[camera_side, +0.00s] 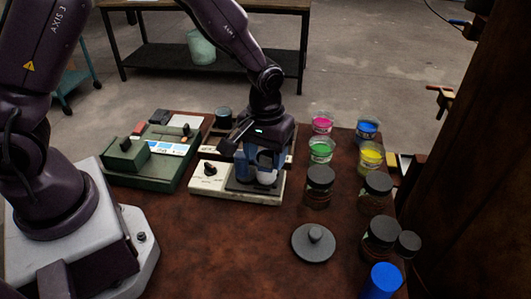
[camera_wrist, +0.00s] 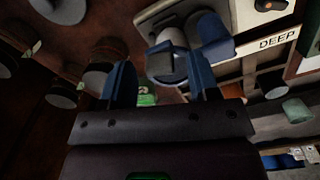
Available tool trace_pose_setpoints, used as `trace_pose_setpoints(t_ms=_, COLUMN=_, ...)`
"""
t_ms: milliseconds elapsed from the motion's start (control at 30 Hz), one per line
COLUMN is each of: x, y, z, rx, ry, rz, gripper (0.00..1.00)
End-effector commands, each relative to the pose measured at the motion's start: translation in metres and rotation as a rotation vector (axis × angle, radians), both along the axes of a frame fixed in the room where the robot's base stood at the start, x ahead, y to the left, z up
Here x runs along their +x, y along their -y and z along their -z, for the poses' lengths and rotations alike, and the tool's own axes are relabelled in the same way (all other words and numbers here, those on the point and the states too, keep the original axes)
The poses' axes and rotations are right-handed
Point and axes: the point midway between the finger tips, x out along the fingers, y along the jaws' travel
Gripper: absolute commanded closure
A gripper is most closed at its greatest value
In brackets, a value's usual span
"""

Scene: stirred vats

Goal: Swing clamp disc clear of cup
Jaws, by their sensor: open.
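My gripper (camera_side: 259,170) points down over the cream mixer base (camera_side: 212,179), its blue fingers apart. The cup also shows in the side view (camera_side: 266,177), low between the fingers. Contact between fingers and clamp cannot be told.
A green machine (camera_side: 150,156) stands left of the mixer. Pots of pink (camera_side: 322,122), green (camera_side: 320,150), blue (camera_side: 368,129) and yellow (camera_side: 371,156) stand to the right. Dark-lidded jars (camera_side: 319,187) stand nearer. A dark knobbed lid (camera_side: 314,243) lies in front.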

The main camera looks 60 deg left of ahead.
Motion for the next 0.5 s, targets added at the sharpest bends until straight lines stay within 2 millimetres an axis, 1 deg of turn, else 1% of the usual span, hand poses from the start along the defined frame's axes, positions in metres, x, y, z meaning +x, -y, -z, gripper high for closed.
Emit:
trace_pose_setpoints(t_ms=100, x=0.0001, y=0.0000, z=0.0031, rx=0.000, ry=0.001, rz=0.000, gripper=0.45)
trace_pose_setpoints(t_ms=300, x=0.0001, y=0.0000, z=0.0031, rx=0.000, ry=0.001, rz=0.000, gripper=0.45)
trace_pose_setpoints(t_ms=333, x=0.0001, y=0.0000, z=0.0031, rx=0.000, ry=0.001, rz=0.000, gripper=0.49)
trace_pose_setpoints(t_ms=367, x=0.0001, y=0.0000, z=0.0030, rx=0.000, ry=0.001, rz=0.000, gripper=0.56)
trace_pose_setpoints(t_ms=400, x=0.0001, y=0.0000, z=0.0030, rx=0.000, ry=0.001, rz=0.000, gripper=0.65)
trace_pose_setpoints(t_ms=467, x=0.0001, y=0.0000, z=0.0029, rx=0.000, ry=0.001, rz=0.000, gripper=0.79)
trace_pose_setpoints(t_ms=500, x=0.0001, y=0.0000, z=0.0029, rx=0.000, ry=0.001, rz=0.000, gripper=0.88)
